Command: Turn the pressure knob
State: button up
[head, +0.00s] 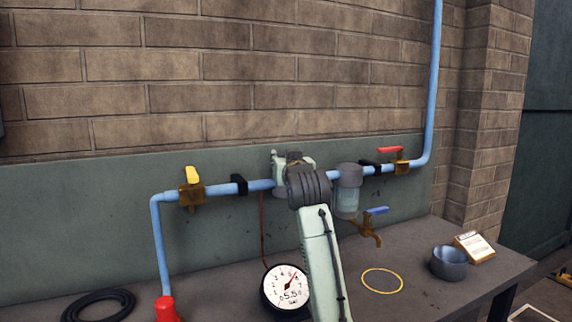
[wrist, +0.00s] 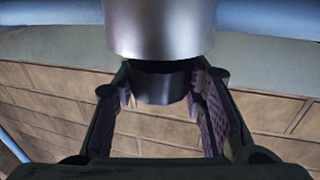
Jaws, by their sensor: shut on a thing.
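In the wrist view, a dark round knob (wrist: 165,87) sits at the end of a shiny silver cylinder (wrist: 160,30). My gripper (wrist: 162,92) is shut on the knob, with one ridged finger pad on each side of it. In the head view, my arm's wrist covers the knob and the gripper at the middle of the blue pipe (head: 260,185). A round white pressure gauge (head: 287,289) stands on the bench in front, partly beside my arm. Its display reads about 5.5, and its red needle points up and right.
Along the pipe are a yellow-handled valve (head: 191,190), a clear filter bowl (head: 346,198), a red-handled valve (head: 398,160) and a blue-handled tap (head: 372,225). The bench holds a black hose coil (head: 98,303), a yellow ring (head: 382,281) and a grey bowl (head: 449,264).

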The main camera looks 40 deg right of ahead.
jog(key=shift+m+h, duration=0.3)
jog(key=shift+h, duration=0.1)
jog(key=o, duration=1.2)
jog(key=v, duration=1.2)
jog(key=shift+a+r, duration=0.1)
jog(key=shift+w, duration=0.1)
